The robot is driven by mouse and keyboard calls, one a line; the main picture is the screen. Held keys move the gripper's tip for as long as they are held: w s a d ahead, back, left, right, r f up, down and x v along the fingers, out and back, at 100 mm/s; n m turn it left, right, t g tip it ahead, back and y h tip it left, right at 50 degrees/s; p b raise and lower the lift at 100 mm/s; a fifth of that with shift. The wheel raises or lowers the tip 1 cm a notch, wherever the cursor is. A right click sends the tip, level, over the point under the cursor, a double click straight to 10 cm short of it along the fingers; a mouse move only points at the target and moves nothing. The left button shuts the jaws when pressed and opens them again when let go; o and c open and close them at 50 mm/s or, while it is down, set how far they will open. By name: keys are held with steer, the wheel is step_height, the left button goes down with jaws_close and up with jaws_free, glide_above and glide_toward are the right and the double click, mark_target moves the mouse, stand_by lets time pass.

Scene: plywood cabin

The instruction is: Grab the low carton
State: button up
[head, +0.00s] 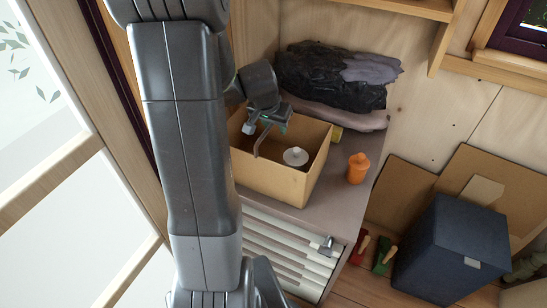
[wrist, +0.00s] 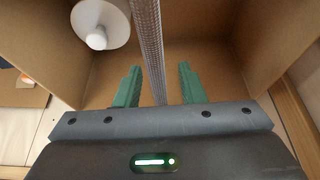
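The low carton (head: 268,182) is an open, tan cardboard box on top of a grey-brown cabinet. A white disc-shaped thing with a short stem (head: 295,157) lies inside; it also shows in the wrist view (wrist: 98,22). My gripper (head: 266,123) is over the carton's opening, toward its back left. In the wrist view its green fingers (wrist: 159,80) are apart. A grey braided strip (wrist: 150,45) runs between them with gaps on both sides; I cannot tell whether it belongs to the carton.
An orange bottle (head: 358,168) stands right of the carton. Crumpled black bags (head: 330,75) lie behind it. A dark blue box (head: 452,250) is on the floor at right. The cabinet top between carton and bottle is clear.

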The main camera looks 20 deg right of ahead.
steer(key=shift+f+b, duration=0.25)
steer(key=shift+b, duration=0.2)
stand_by(0.5)
jaws_close()
stand_by(1.2)
